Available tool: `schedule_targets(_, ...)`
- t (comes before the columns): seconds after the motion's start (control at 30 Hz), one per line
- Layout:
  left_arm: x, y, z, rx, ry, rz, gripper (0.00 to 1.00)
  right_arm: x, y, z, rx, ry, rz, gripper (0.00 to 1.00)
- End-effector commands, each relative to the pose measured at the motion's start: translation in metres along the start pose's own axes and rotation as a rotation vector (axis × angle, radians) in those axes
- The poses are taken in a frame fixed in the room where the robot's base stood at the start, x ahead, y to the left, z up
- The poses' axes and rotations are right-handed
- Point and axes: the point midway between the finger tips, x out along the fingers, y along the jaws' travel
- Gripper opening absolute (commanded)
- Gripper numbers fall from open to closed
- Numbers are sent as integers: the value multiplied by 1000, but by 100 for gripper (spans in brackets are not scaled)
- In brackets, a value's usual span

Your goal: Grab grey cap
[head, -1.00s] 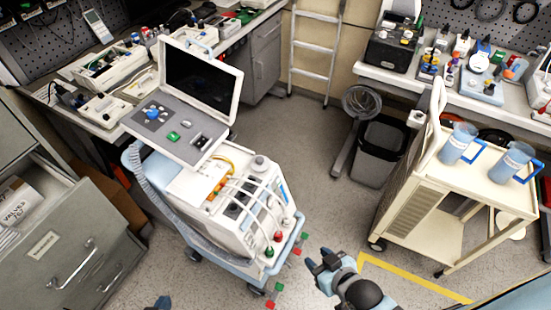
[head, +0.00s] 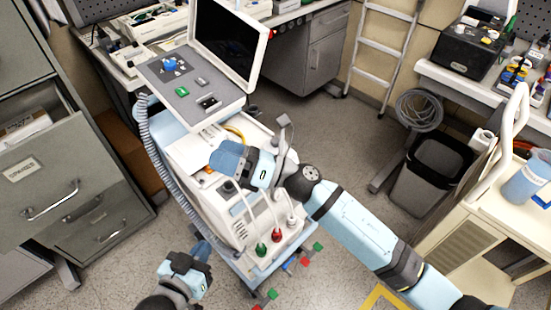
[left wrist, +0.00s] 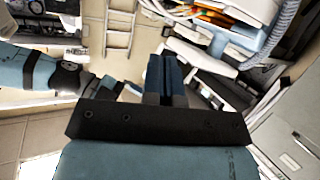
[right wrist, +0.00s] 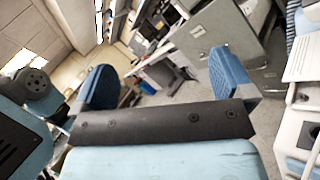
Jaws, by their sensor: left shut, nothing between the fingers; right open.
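The white medical machine (head: 205,195) stands left of centre in the head view. On its lower front corner are a green cap (head: 261,249), a red cap (head: 277,236) and a pale whitish-grey cap (head: 292,221); I cannot tell whether the pale one is the grey cap. My right gripper (head: 253,140) is above the machine's top, open and empty, hiding part of it. Its spread blue fingers show in the right wrist view (right wrist: 166,80). My left gripper (head: 201,248) is low beside the machine, shut and empty; its closed fingers show in the left wrist view (left wrist: 165,75).
A grey console (head: 190,85) with small coloured parts and a tilted screen stands above the machine. Grey drawers (head: 55,170) are on the left. A bin (head: 432,175) and a cream cart (head: 465,240) are on the right. Small red, green and blue blocks lie by the machine's base.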

Motion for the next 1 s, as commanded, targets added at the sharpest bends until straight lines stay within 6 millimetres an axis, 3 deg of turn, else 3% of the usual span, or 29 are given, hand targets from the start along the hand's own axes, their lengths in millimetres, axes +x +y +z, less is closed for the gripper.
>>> schedule_targets(0.03,6,0,13,-2,17,6,0,8,-8,-16,-150,96,47,100)
schedule_targets(0.2,14,4,20,-13,76,27,0,22,-26,-57,-660,437,210,100)
schedule_targets(0.33,20,8,26,-23,120,44,0,16,-59,-80,-1031,714,339,100)
schedule_targets(0.47,24,11,32,-32,162,61,0,-3,-104,-85,-1373,1018,469,100)
schedule_targets(0.57,27,13,36,-40,195,74,0,-22,-143,-74,-1604,1275,567,100)
schedule_targets(0.7,29,17,42,-49,238,92,0,-51,-190,-35,-1841,1654,685,100)
schedule_targets(0.83,29,19,44,-57,269,105,0,-72,-215,8,-1950,1959,758,100)
schedule_targets(1.0,29,21,43,-62,290,114,0,-86,-226,47,-1985,2199,802,100)
